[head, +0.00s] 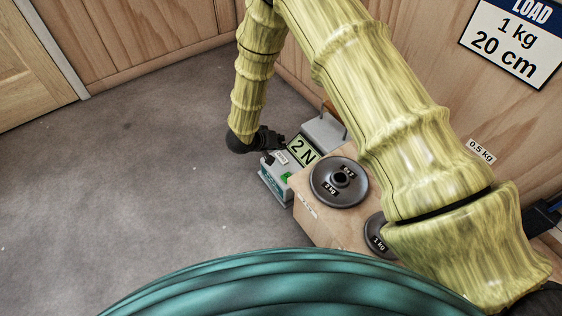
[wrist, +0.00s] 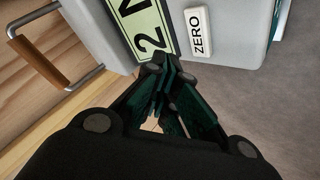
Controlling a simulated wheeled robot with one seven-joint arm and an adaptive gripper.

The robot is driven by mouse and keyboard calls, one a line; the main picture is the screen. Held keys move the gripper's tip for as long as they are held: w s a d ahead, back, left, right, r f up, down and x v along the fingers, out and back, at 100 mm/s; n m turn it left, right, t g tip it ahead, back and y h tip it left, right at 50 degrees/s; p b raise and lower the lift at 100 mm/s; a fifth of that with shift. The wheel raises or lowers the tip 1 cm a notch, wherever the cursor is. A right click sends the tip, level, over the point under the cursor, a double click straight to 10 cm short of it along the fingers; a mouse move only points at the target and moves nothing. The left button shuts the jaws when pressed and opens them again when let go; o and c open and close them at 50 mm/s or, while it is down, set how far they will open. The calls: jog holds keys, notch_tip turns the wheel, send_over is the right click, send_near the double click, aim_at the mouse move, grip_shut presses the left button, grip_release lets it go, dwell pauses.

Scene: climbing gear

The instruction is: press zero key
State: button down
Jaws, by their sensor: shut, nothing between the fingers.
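The grey force gauge (head: 275,186) stands by the wooden block, its display (head: 303,150) reading "2 N". The display also shows large in the wrist view (wrist: 150,28). The white zero key (wrist: 199,31), lettered "ZERO", is on the grey face beside the display. In the head view the key (head: 281,158) is small, just below my gripper's tip. My gripper (head: 279,140) is shut and empty. In the wrist view its fingertips (wrist: 163,66) are over the edge of the display, below and left of the key. Whether they touch the gauge is unclear.
A wooden block (head: 312,214) carries a large dark weight plate (head: 340,181) and a smaller one (head: 376,240). A metal handle with a wooden grip (wrist: 38,61) rises beside the gauge. Wood-panelled walls stand behind. The grey floor (head: 130,170) at left is clear.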

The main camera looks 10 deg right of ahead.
aim_at(279, 156)
jog(key=shift+f, duration=1.55)
jog(key=shift+f, duration=0.15)
jog(key=shift+f+p, duration=0.25)
jog(key=shift+p, duration=0.1)
jog(key=shift+f, duration=0.4)
dwell(1.0)
jog(key=shift+r, duration=0.1)
jog(key=shift+r+p, duration=0.75)
jog(key=shift+p, duration=0.45)
jog(key=shift+r+p, duration=2.45)
jog(key=shift+p, duration=0.05)
